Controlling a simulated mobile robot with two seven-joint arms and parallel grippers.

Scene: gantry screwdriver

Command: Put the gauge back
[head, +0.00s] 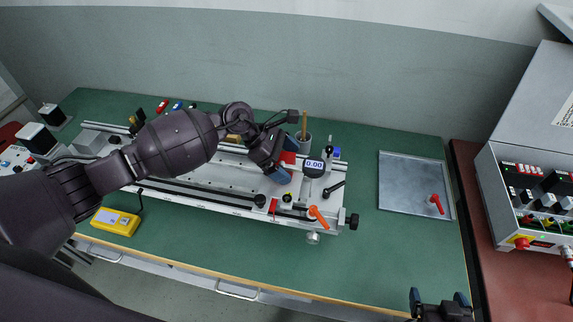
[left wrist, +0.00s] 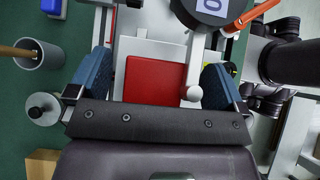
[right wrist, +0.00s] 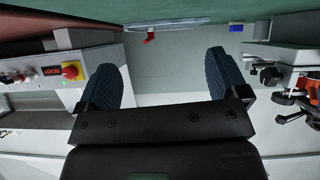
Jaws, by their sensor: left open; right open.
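The gauge (head: 314,167) is a round black dial with a display reading 0.00, at the right part of the long metal fixture (head: 205,175). In the left wrist view the gauge (left wrist: 208,8) is cut off by the top edge. A pale stem with a round end shows below it. My left gripper (head: 282,166) is open just left of the gauge, above the fixture. A red block (left wrist: 155,80) shows between its fingers; I cannot tell whether they touch it. My right gripper (head: 438,298) is open and empty at the table's front edge.
A grey metal plate (head: 405,170) with a red-handled lever lies right of the fixture. A grey cup (head: 303,139) stands behind the gauge. A yellow device (head: 115,222) lies front left. A control box (head: 535,200) stands far right. The green tabletop right of the fixture is mostly clear.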

